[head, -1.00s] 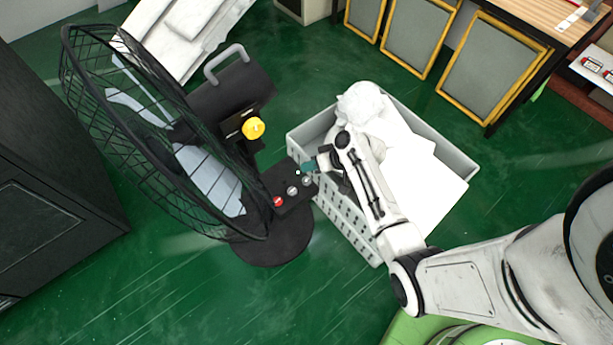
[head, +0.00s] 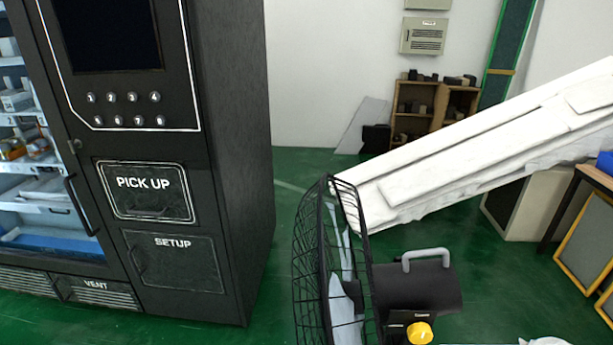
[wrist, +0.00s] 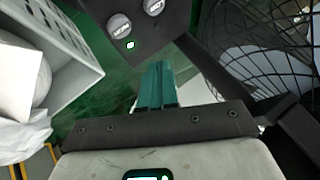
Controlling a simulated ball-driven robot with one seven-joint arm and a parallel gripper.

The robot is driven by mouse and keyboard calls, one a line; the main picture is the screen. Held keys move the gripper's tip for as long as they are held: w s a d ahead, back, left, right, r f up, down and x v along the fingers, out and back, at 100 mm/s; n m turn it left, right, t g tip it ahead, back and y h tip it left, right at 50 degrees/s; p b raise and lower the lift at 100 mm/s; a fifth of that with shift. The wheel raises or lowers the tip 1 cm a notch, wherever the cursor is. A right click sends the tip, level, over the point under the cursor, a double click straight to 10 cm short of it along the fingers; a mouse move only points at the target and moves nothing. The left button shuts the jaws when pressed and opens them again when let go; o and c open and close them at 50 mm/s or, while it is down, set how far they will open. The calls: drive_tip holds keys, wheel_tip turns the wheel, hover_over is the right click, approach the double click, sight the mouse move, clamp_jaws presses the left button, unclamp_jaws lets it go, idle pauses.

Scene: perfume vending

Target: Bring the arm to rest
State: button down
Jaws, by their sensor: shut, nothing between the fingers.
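My gripper (wrist: 157,84) shows only in the wrist view, as two teal fingers close together, shut and empty. It is close to the fan's control box (wrist: 136,22), which has grey knobs and a small lit green light. I cannot tell if the fingertips touch it. The fan's wire cage (wrist: 280,62) is to the right of the fingers. In the head view the black fan (head: 335,265) stands at the lower middle, with a grey handle and a yellow knob (head: 420,333). My arm is outside the head view.
A black vending machine (head: 226,170) stands at the left. White slanted panels (head: 470,155) lie behind the fan. A wooden shelf (head: 413,108) is at the back wall. In the wrist view a grey crate (wrist: 72,45) with white contents is at the left, near the gripper.

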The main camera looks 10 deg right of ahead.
drive_tip(key=s+a+r+n+g, duration=0.4)
drive_tip(key=s+a+g, duration=0.1)
drive_tip(key=s+a, duration=0.45)
drive_tip(key=s+a+r+g+h, duration=0.2)
drive_tip(key=s+a+r+h, duration=0.1)
drive_tip(key=s+r, duration=0.6)
drive_tip(key=shift+s+a+n+p, duration=0.25)
drive_tip(key=shift+a+n+p, duration=0.05)
drive_tip(key=shift+a, duration=0.15)
